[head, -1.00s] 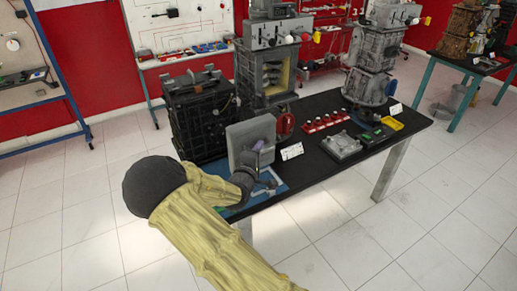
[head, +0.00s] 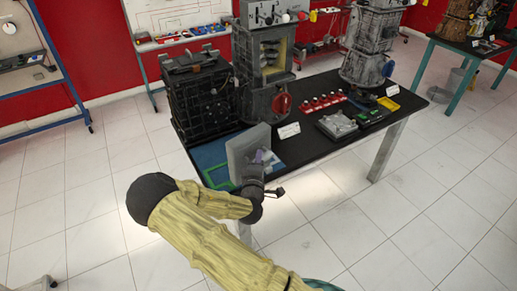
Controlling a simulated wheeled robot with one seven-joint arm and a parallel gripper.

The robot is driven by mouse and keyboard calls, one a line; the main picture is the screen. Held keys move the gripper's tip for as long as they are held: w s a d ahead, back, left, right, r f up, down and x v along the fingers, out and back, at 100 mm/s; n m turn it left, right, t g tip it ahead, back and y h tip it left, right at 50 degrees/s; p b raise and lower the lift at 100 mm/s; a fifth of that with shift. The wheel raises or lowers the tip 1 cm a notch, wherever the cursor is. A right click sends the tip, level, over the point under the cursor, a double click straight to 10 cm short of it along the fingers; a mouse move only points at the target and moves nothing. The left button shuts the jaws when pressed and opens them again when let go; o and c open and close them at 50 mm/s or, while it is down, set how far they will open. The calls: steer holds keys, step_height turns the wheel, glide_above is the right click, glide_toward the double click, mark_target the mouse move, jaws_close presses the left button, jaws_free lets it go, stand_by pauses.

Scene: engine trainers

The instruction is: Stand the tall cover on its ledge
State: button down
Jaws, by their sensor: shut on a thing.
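The tall cover looks like the grey flat panel (head: 243,152), standing upright in my grasp over the table's near left part. My gripper (head: 260,163) is at the panel's near right side and shut on it; the fingertips are small and partly hidden. I cannot tell whether the panel's lower edge touches the table or hangs just above it. An engine trainer (head: 254,100) with an open, yellow-edged side window stands behind the panel. I cannot make out for sure which part is the ledge.
The black table (head: 315,153) carries a blue mat (head: 208,154) with a green outline (head: 213,177), a black engine block (head: 200,95), a row of red parts (head: 322,103), a grey casting (head: 337,125) and a white card (head: 288,131). Another engine (head: 370,45) stands farther right. The near right tabletop is clear.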

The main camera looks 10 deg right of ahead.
steer(key=s+f+n+y+b, duration=0.2)
steer(key=f+b, duration=0.3)
steer(key=f, duration=0.5)
steer(key=s+d+f+n+t+y+b, duration=0.1)
steer(key=s+f+y+b, duration=0.3)
steer(key=f, duration=0.7)
steer(key=shift+s+n+b, duration=0.4)
steer(key=shift+s+b, duration=0.15)
steer(key=shift+s, duration=0.05)
